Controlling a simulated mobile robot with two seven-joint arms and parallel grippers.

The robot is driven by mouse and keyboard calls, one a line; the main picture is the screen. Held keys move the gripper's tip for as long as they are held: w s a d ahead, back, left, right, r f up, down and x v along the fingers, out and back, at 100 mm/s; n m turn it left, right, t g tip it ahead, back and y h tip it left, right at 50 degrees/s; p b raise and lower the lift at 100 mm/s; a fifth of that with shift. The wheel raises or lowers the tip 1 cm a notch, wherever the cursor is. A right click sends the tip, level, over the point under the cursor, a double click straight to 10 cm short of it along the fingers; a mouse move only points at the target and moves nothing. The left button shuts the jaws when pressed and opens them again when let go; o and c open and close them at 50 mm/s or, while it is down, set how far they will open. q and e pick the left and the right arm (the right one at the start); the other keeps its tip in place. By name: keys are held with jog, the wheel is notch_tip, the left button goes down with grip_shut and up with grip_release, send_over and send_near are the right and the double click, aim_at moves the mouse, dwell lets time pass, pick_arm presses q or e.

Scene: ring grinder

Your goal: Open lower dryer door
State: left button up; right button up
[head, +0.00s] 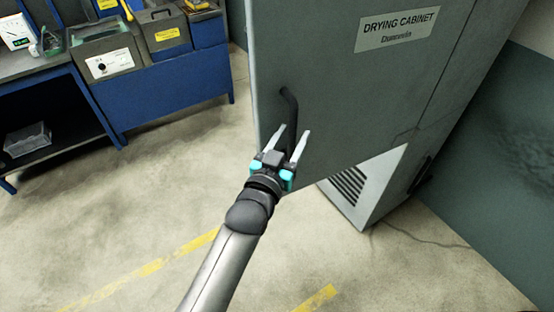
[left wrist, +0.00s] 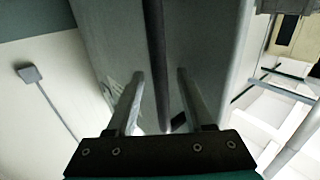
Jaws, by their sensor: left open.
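The grey drying cabinet (head: 350,85) stands at the centre right of the head view, with a label plate on its front. A dark vertical bar handle (head: 290,105) is on the left side of its door. My left gripper (head: 293,132) is open at the lower part of this handle, one finger on each side of it in the picture. In the left wrist view the handle (left wrist: 155,55) runs between the two open fingers (left wrist: 160,75). I cannot tell whether they touch it. My right gripper is not in view.
A pale lower panel with a dark vent grille (head: 349,186) shows under the door. A blue workbench (head: 175,75) with grey machines stands at the left. A dark cable (head: 425,240) lies on the floor at the right. The floor between bench and cabinet is clear.

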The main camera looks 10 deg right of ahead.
pick_arm(q)
jog(key=v, duration=1.4)
jog(key=shift+s+a+b, duration=0.2)
jog(key=shift+s+b, duration=0.1)
jog(key=shift+b, duration=0.05)
jog(key=s+a+f+n+g+y+b, duration=0.1)
jog(key=s+a+f+g+y+b, duration=0.2)
jog(key=f, duration=1)
jog(key=a+f+n+g+y+b, duration=0.1)
jog(key=a+f+b, duration=0.3)
jog(key=f, duration=1)
jog(key=s+a+f+g+y+b, duration=0.25)
jog(key=a+f, duration=0.25)
jog(key=f, duration=0.8)
jog(key=s+a+f+n+g+y+b, duration=0.1)
jog(key=s+a+f, duration=0.5)
jog(key=s+f, duration=0.7)
jog(key=s+a+f+n+g+y+b, duration=0.1)
jog(key=s+a+f+g+y+b, duration=0.2)
jog(key=s+f, duration=0.9)
jog(key=s+a+g+b, duration=0.1)
jog(key=a+g+b, duration=0.2)
jog(key=b, duration=0.1)
jog(key=shift+f+n, duration=0.35)
jog(key=shift+n, duration=0.05)
